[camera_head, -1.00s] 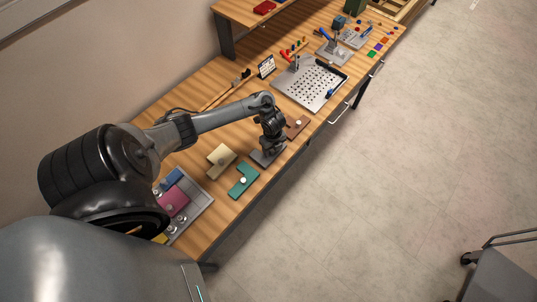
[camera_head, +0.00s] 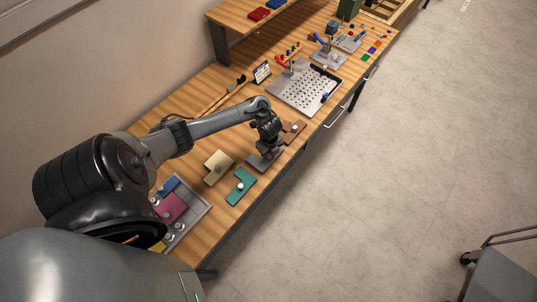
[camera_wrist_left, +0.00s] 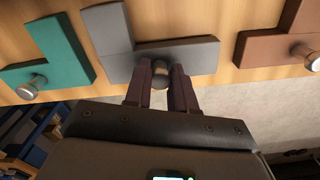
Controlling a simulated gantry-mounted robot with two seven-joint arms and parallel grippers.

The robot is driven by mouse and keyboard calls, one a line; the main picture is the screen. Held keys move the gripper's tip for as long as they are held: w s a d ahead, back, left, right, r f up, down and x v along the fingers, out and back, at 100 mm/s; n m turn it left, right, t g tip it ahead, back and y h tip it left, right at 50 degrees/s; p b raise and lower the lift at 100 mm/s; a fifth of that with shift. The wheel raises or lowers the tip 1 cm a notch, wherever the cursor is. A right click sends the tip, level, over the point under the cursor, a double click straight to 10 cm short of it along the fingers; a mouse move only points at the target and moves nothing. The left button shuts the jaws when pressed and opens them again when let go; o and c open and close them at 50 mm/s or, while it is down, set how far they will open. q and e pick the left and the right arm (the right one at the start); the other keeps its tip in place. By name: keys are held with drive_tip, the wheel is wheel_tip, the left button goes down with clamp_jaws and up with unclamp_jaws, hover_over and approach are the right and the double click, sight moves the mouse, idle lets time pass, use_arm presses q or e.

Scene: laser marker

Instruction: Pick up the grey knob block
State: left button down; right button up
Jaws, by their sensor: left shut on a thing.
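The grey knob block (camera_wrist_left: 112,35) is a flat L-shaped piece with a round knob; in the head view it (camera_head: 258,163) lies near the bench's front edge, partly covered by my gripper. My left gripper (camera_wrist_left: 160,84) is shut on the knob, with one finger on each side of it. In the head view the left gripper (camera_head: 267,150) points down over the block. I cannot tell whether the block is lifted off the wood. My right gripper does not show.
A teal block (camera_head: 241,187) and a cream block (camera_head: 217,166) lie to the left, a brown block (camera_head: 292,132) to the right. A grey tray (camera_head: 204,210) holds pieces at the near end. A perforated metal plate (camera_head: 305,88) lies farther along the bench.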

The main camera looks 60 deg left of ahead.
use_arm(q)
drive_tip(key=shift+r, duration=0.5)
wheel_tip(320, 180, up, 3)
drive_tip(key=shift+w+f, duration=0.1)
drive_tip(key=shift+f, duration=0.1)
drive_tip(key=w+d+r+p, duration=0.1)
drive_tip(key=d+r+p, duration=0.5)
drive_tip(key=d, duration=0.5)
wheel_tip(320, 180, up, 9)
drive_tip(key=p, duration=0.6)
drive_tip(key=shift+w+d, duration=0.2)
drive_tip(key=shift+d, duration=0.1)
